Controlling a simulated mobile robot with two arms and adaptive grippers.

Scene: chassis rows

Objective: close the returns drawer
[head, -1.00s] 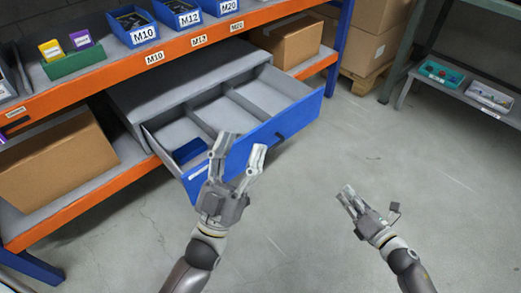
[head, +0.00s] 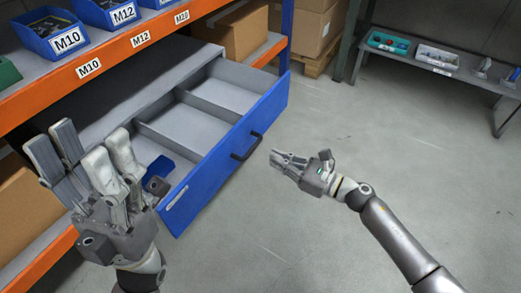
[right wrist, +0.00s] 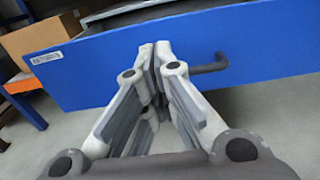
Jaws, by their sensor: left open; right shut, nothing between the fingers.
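The returns drawer is pulled out from the shelf unit, with a blue front (head: 228,150) and a grey inside split by dividers. A small blue item (head: 160,170) lies in its nearest compartment. The dark handle (head: 246,147) sits on the drawer front. My right gripper (head: 275,158) is shut and empty, in front of the drawer and just right of the handle, apart from it in the head view. In the right wrist view the blue front (right wrist: 110,70) spans behind my fingers, with the handle (right wrist: 210,65) to their right. My left gripper (head: 85,145) is open, at the drawer's left end, hiding part of it.
Blue bins (head: 48,33) stand on the orange-edged shelf above the drawer. Cardboard boxes (head: 242,35) are behind it and at the left. A grey bench (head: 440,66) with trays stands at the back right. The floor in front is clear.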

